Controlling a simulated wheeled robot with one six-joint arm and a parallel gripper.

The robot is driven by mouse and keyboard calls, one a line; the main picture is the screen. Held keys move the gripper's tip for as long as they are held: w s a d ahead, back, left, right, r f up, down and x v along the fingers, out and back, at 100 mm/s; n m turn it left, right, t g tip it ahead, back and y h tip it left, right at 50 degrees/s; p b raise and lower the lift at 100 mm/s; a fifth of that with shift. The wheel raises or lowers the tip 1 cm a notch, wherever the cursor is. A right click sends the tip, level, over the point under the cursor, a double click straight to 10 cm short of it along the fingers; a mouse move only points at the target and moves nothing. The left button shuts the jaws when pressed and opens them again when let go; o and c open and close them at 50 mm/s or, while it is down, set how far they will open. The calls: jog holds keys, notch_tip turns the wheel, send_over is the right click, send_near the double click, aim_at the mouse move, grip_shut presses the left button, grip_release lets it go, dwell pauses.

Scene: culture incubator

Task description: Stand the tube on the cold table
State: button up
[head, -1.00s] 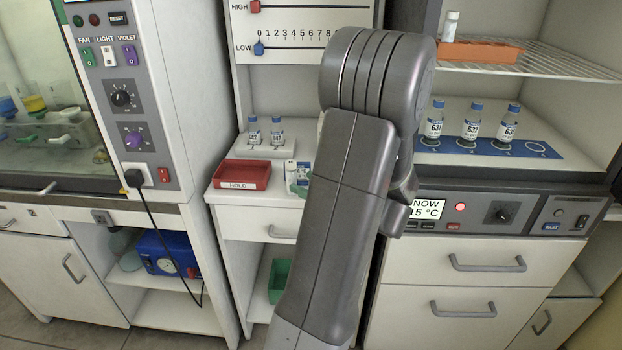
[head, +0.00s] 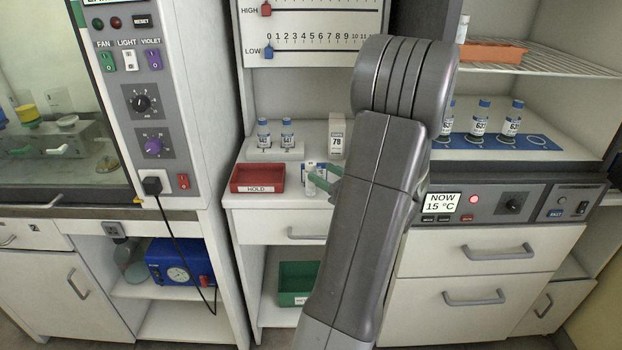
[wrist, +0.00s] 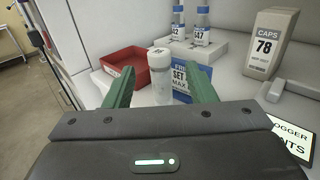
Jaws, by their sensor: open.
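A clear tube with a white cap (wrist: 162,62) stands upright on the white bench. It shows small in the head view (head: 310,184). My gripper (wrist: 161,80) is open, its two green fingers on either side of the tube with visible gaps; it also shows in the head view (head: 324,180). The tube's lower end is hidden by my gripper body in the wrist view. The cold table's blue strip (head: 548,142) lies at the right, above a panel reading 15 °C, with several blue-capped bottles (head: 479,118) on ringed spots. The rightmost ring is empty.
A red HOLD tray (head: 258,178) is left of the tube. Behind stand two blue-capped bottles (head: 275,133) on a white block and a CAPS box (wrist: 270,44). A blue sign (wrist: 190,80) is close behind the tube. A wire shelf (head: 560,69) overhangs the blue strip.

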aim_at(310, 168)
jog(key=x, duration=0.5)
jog(key=shift+w+a+f, duration=0.15)
jog(key=shift+w+a, duration=0.1)
jog(key=shift+a, duration=0.05)
grip_shut()
